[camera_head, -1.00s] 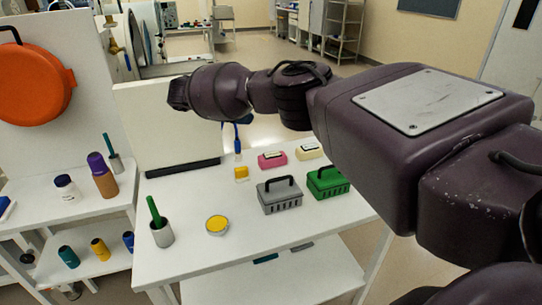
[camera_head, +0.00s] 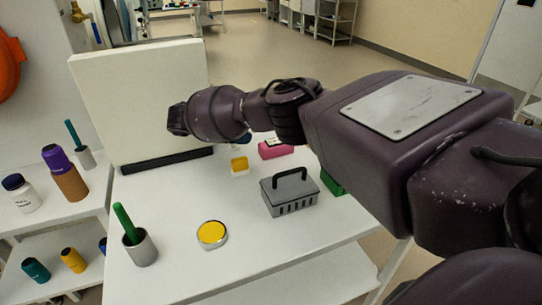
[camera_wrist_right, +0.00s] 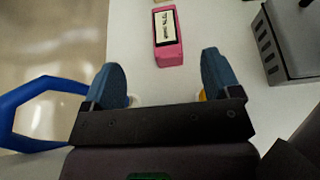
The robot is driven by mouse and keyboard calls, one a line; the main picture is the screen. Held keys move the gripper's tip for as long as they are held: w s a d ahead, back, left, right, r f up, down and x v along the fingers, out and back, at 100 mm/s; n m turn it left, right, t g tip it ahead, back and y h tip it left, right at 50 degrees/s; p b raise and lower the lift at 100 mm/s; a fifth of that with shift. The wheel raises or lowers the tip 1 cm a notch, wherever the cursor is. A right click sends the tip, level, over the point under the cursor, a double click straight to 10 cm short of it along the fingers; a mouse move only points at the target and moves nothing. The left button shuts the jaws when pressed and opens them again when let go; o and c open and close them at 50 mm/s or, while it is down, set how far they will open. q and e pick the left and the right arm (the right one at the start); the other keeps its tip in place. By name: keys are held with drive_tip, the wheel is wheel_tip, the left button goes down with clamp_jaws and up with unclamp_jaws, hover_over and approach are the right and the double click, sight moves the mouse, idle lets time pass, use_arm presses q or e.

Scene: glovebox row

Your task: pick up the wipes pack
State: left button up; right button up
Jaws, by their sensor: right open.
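The pink pack (camera_head: 275,149) with a white label lies on the white table, partly hidden by my right arm in the head view. I take it as the wipes pack; its label is too small to read. In the right wrist view the pink pack (camera_wrist_right: 169,55) lies ahead of and between the fingers of my right gripper (camera_wrist_right: 163,72). The blue fingers are open and apart, with nothing held. In the head view this gripper is mostly hidden behind my arm. My left gripper is not in view.
A small yellow-and-white item (camera_head: 239,166), a yellow-topped round tin (camera_head: 212,235) and a grey cup (camera_head: 140,249) share the table. A white panel (camera_head: 140,105) rises at the left back.

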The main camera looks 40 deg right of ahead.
sight(273, 141)
wheel_tip(273, 141, down, 3)
drive_tip(key=shift+f+b, duration=0.1)
drive_tip(key=shift+b, duration=0.2)
drive_tip(key=shift+s+d, duration=0.1)
drive_tip(key=shift+d, duration=0.15)
drive_tip(key=shift+b+x, duration=0.65)
drive_tip(key=shift+x, duration=2.05)
drive_tip(key=x, duration=0.4)
drive_tip(key=shift+s+d, duration=0.1)
drive_tip(key=shift+s, duration=0.1)
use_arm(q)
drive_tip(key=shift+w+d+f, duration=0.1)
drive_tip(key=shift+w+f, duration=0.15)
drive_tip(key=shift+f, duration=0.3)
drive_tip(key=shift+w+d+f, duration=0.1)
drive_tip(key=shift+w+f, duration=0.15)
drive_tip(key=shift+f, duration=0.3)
use_arm(e)
drive_tip(key=shift+s+d, duration=0.1)
drive_tip(key=shift+d, duration=0.15)
drive_tip(key=c, duration=1.1)
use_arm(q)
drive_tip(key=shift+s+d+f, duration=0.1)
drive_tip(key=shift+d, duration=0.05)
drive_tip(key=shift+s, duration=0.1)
